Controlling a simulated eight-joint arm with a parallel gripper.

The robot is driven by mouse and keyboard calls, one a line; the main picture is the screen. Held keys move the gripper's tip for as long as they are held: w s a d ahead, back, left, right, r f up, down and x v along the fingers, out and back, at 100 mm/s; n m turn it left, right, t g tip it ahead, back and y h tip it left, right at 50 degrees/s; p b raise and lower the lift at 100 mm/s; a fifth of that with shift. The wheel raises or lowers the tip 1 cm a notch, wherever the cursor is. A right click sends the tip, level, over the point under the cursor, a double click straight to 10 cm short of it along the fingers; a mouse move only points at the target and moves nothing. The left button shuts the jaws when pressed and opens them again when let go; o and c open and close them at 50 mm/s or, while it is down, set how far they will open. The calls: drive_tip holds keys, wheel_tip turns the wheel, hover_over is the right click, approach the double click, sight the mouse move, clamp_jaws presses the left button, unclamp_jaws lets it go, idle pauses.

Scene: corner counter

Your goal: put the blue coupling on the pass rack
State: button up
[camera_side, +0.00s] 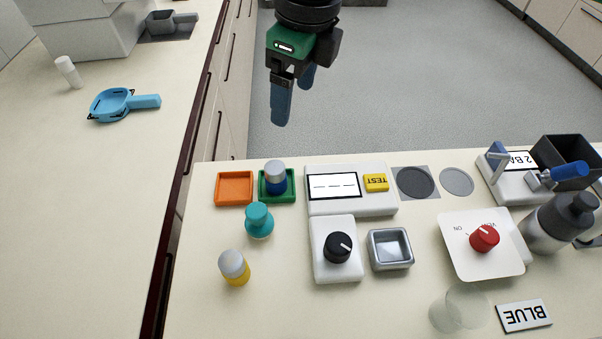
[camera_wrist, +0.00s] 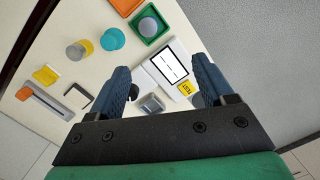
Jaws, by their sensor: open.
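The blue coupling (camera_side: 275,178), a blue cylinder with a grey top, stands upright in the small green tray (camera_side: 291,198) at the back left of the counter. It also shows in the wrist view (camera_wrist: 148,27), inside the green tray (camera_wrist: 163,20). No label marks the pass rack; the green tray looks like it. My gripper (camera_side: 295,98) is open and empty, raised beyond the counter's back edge and apart from the coupling. Its two blue fingers stand wide apart in the wrist view (camera_wrist: 162,82).
An orange tray (camera_side: 234,202) adjoins the green one. A teal piece (camera_side: 259,221) and a grey-topped yellow coupling (camera_side: 236,269) stand in front. The white tester (camera_side: 350,205), black-knob box (camera_side: 321,271), metal dish (camera_side: 391,250) and red-knob panel (camera_side: 497,262) fill the right.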

drive_tip(key=d+r+n+t, duration=0.3)
drive_tip(key=d+n, duration=0.9)
drive_tip(key=d, duration=0.8)
drive_tip(key=s+d+f+n+t, duration=0.1)
drive_tip(key=s+d+f+n, duration=0.1)
drive_tip(key=s+d+n, duration=0.2)
drive_tip(key=s+d+f+n+t+h, duration=0.1)
drive_tip(key=s+d+f+n+t, duration=0.1)
drive_tip(key=d+n, duration=0.5)
drive_tip(key=shift+s+d+f+n, duration=0.3)
drive_tip(key=shift+s+d+f, duration=0.4)
drive_tip(key=shift+s+f, duration=0.15)
